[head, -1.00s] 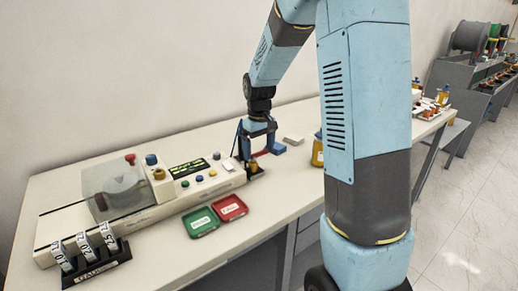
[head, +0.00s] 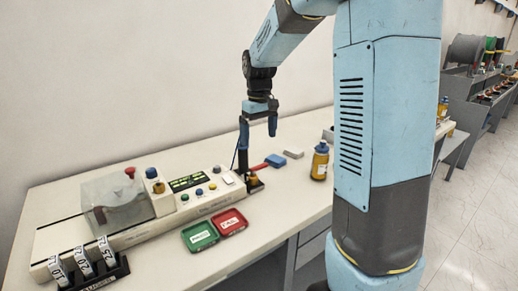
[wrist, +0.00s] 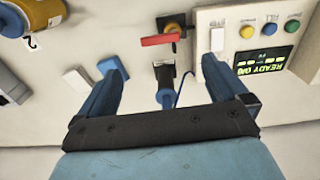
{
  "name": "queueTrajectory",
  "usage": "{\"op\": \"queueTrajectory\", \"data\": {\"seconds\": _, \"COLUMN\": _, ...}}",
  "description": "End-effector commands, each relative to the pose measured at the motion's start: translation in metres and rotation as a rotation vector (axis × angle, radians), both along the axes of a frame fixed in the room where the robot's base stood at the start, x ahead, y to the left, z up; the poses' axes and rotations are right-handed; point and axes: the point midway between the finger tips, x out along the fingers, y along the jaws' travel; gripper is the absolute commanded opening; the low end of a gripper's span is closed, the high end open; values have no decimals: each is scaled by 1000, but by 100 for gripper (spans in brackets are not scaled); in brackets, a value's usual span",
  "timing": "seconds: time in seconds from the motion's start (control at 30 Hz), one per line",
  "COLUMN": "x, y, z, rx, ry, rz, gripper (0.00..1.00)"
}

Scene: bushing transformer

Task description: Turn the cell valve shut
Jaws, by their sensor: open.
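The valve is a brass-yellow fitting with a red lever, at the right end of the test machine. In the wrist view, its red lever (wrist: 162,40) points left, away from the machine panel, with the brass body (wrist: 175,29) beside it. In the head view, the red lever (head: 260,167) sits just above the brass body (head: 254,181). My gripper (head: 258,132) hangs above and behind the valve, fingers down, apart from it. In the wrist view, my gripper (wrist: 158,85) is open with nothing gripped. The valve lies beyond the fingertips.
A black post with a blue-ended part (wrist: 164,82) and cable stands near the valve. The machine display (wrist: 265,62) reads READY. A blue block (head: 275,160), white block (head: 293,153) and yellow bottle (head: 320,161) stand right. Green (head: 200,237) and red trays (head: 229,222) lie in front.

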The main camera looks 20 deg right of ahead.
Motion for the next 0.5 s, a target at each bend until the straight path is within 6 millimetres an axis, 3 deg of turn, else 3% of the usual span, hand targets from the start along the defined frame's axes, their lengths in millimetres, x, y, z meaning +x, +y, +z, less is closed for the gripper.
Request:
{"op": "queueTrajectory", "data": {"seconds": 0.2, "x": 0, "y": 0, "z": 28, "rx": 0, "ry": -2, "rz": 0, "gripper": 100}}
{"op": "queueTrajectory", "data": {"seconds": 0.5, "x": 0, "y": 0, "z": 35, "rx": 0, "ry": 0, "rz": 0, "gripper": 100}}
